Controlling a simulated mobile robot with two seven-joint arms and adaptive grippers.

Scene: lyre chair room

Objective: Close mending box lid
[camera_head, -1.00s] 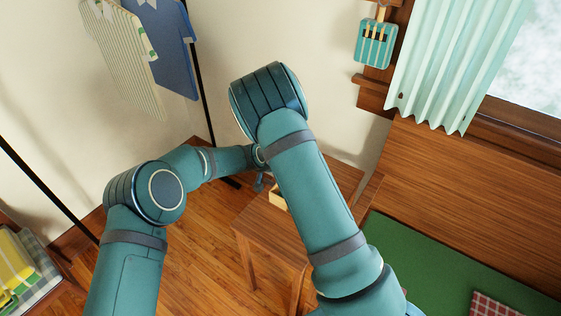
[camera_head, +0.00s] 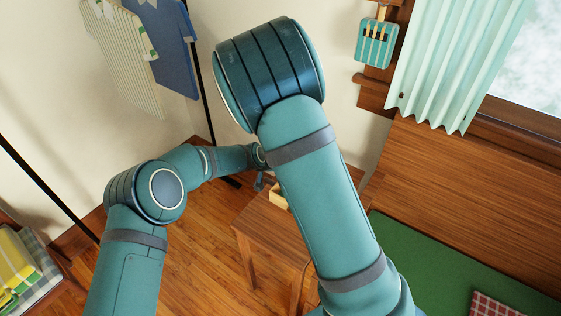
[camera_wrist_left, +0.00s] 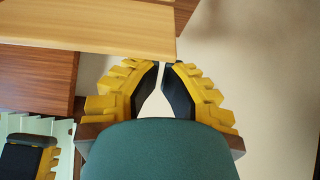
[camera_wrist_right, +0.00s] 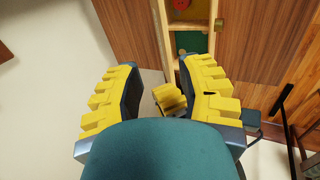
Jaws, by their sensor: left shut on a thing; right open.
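The mending box (camera_head: 279,196) sits on the small wooden table in the head view, mostly hidden behind my right arm. The right wrist view shows its pale wooden rim (camera_wrist_right: 215,22) and open compartments, with a red thing (camera_wrist_right: 181,5) and a green patch (camera_wrist_right: 190,42) inside. In the left wrist view, a pale wooden panel, seemingly the lid (camera_wrist_left: 90,32), lies at the fingertips of my left gripper (camera_wrist_left: 163,65), which is nearly closed on its edge. My right gripper (camera_wrist_right: 160,66) is open and empty; the left gripper's yellow fingers show between its fingers.
The small wooden table (camera_head: 255,228) stands near the wall corner. A green mat (camera_head: 440,265) lies to its right. Shirts (camera_head: 130,60) hang on a rack at the back left. Folded cloth (camera_head: 25,270) lies at lower left. My two grippers are close together.

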